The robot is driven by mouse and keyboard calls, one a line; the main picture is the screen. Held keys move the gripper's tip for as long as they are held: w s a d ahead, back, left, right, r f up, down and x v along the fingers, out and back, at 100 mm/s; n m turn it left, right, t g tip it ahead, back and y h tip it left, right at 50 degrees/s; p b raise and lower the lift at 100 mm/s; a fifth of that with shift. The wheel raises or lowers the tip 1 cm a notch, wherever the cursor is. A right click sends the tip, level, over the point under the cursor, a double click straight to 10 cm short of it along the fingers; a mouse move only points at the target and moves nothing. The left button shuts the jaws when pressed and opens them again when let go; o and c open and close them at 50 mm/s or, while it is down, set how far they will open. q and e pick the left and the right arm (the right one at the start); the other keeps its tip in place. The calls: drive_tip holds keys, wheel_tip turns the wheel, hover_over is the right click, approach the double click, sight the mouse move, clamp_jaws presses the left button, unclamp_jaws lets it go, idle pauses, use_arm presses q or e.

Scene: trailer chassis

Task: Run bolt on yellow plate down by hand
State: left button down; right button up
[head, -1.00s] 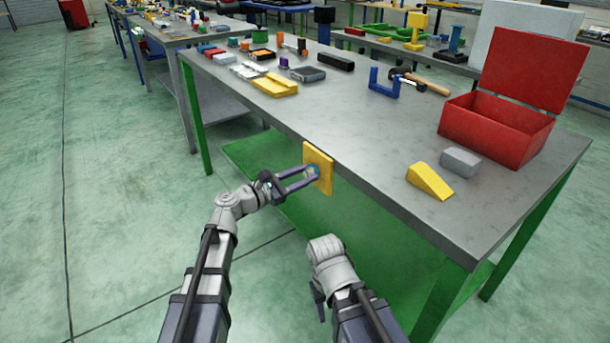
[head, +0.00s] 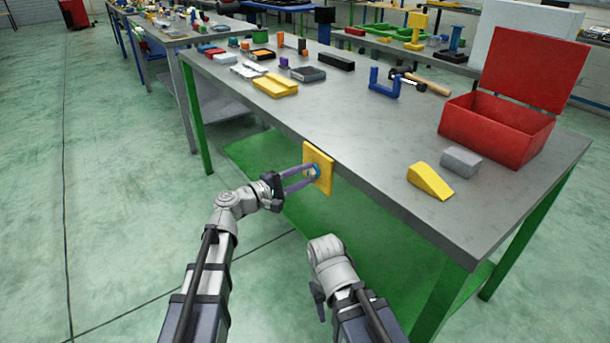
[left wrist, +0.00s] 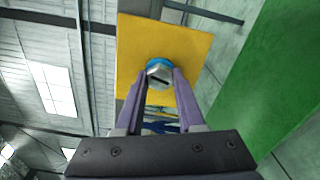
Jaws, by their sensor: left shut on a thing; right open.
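The yellow plate (head: 318,168) stands upright at the front edge of the workbench. In the left wrist view the yellow plate (left wrist: 190,50) carries a grey hex-head bolt (left wrist: 159,76) with a dark slot, and a blue ring (left wrist: 157,62) shows behind the head. My left gripper (head: 312,173) reaches the plate's face, and its purple fingers are shut on the bolt head, one on each side; it also shows in the left wrist view (left wrist: 160,82). My right gripper (head: 319,299) hangs low in front of the bench, apart from the plate, and is mostly hidden by its own wrist.
The grey workbench (head: 390,140) has green legs. On it are an open red box (head: 497,130), a yellow wedge (head: 430,181), a grey block (head: 461,161), a blue clamp (head: 384,88) and a yellow tray (head: 275,86). The floor at left is clear.

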use_arm(q)
drive_tip(key=m, duration=0.7)
drive_tip(key=shift+s+f, duration=0.1)
drive_tip(key=shift+s, duration=0.05)
drive_tip(key=m, duration=0.6)
drive_tip(key=shift+m, duration=0.4)
drive_tip(key=m, duration=1.3)
drive_tip(key=shift+m, duration=0.3)
drive_tip(key=c, duration=0.7)
unclamp_jaws()
drive_tip(key=shift+a, duration=0.15)
drive_tip(key=shift+o, duration=0.9)
